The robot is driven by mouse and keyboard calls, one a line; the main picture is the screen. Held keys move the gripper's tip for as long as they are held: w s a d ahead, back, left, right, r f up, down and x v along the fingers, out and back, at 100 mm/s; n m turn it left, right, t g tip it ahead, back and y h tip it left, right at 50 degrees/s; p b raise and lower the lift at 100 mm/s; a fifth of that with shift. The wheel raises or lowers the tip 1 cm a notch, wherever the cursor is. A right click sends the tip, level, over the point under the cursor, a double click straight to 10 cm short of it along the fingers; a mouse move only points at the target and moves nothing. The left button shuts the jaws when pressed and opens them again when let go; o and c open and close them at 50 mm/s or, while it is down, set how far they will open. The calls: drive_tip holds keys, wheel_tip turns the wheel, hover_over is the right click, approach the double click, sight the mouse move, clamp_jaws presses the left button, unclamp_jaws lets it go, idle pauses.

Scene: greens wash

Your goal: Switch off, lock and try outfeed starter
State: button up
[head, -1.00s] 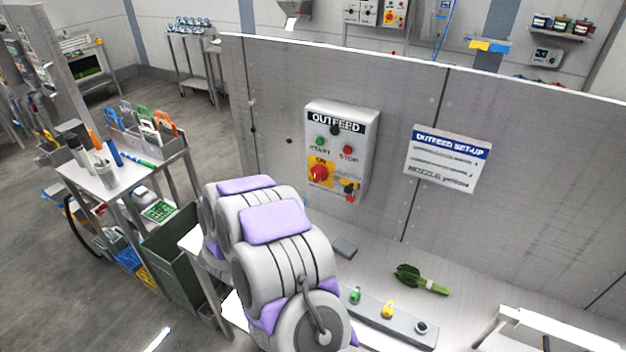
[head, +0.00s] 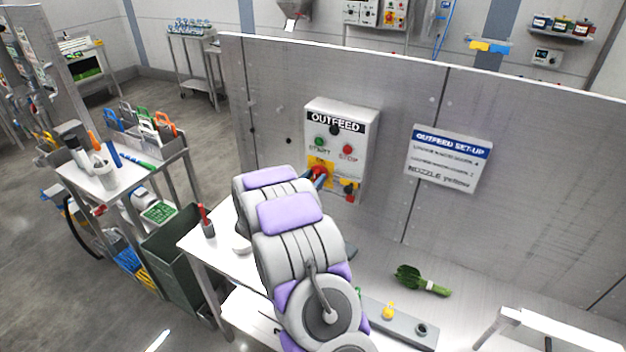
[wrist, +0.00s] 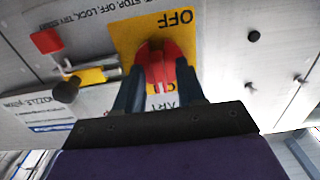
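The grey OUTFEED starter box (head: 362,128) is fixed to the metal wall. It has a green START button (head: 319,142) and a red STOP button (head: 348,150). My gripper (wrist: 160,80) has its two dark blue fingers on either side of the red rotary handle (wrist: 160,62), apparently touching it. The handle sits on a yellow plate (wrist: 125,40), where OFF shows upside down in the wrist view. The ON mark is hidden. A yellow piece (wrist: 92,76) and a red block (wrist: 46,41) sit beside the plate. My arm covers part of the bench.
An OUTFEED SET-UP sign (head: 447,158) hangs right of the box. On the bench below are bundled greens (head: 422,281) and a grey holder (head: 408,330) with a yellow nozzle (head: 388,311). A red-topped item (head: 206,222) stands at the left end. A tool cart (head: 75,175) stands further left.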

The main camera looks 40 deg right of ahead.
clamp_jaws()
